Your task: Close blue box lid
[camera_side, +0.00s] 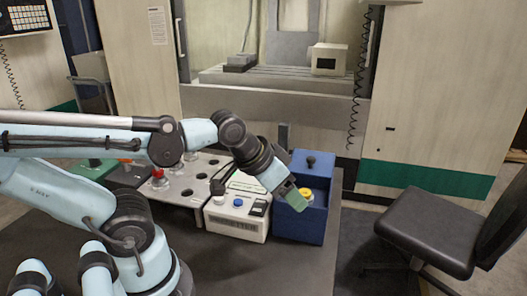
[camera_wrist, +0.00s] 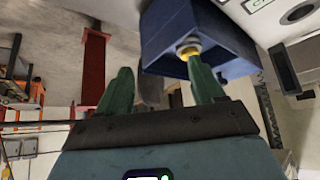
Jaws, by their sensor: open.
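The blue box (camera_side: 300,227) stands at the right end of the row of equipment on the dark table. Its blue lid (camera_side: 325,164), with a black knob (camera_side: 311,161), appears raised at the back, so the box looks open. A yellow-topped part (camera_side: 306,193) shows inside. My gripper (camera_side: 298,202) is at the front of the box opening in the side view; whether it touches the box is unclear. In the wrist view the box (camera_wrist: 165,30) is at the top, and my green fingers (camera_wrist: 163,84) are apart with nothing between them. The lid is not clear there.
A white device (camera_side: 235,226) with a blue button stands close to the box's left. A grey panel (camera_side: 180,190) with knobs lies further left. A black chair (camera_side: 430,225) is off the table's right side. The table front (camera_side: 280,270) is clear.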

